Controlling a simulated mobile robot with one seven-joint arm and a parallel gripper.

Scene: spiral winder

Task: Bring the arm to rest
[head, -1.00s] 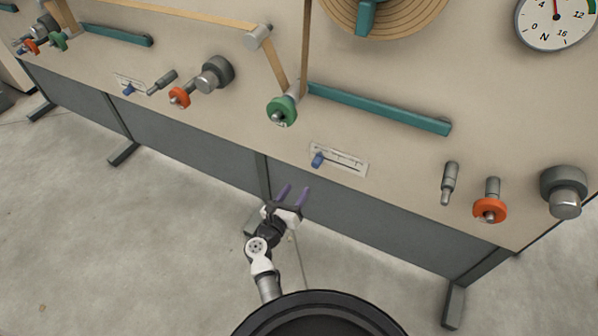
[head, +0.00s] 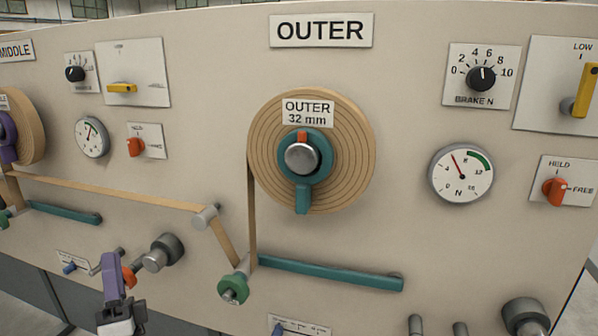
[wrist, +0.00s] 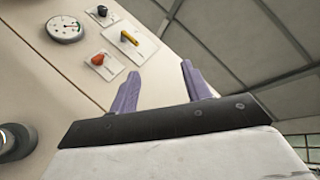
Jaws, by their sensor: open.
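My gripper (head: 112,258) shows at the lower left of the head view, its purple fingers pointing up in front of the winder panel (head: 400,110). In the wrist view, my gripper (wrist: 158,75) has its two purple fingers apart with nothing between them. From the head view I cannot tell whether the fingers touch the panel. Most of my arm is below the picture's edge.
An orange roller (head: 129,276) and a grey knob (head: 163,252) stick out beside my gripper. A green roller (head: 234,287), a teal bar (head: 330,272) and the outer tape roll (head: 262,150) are to the right. The wrist view shows a gauge (wrist: 65,28) on the panel.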

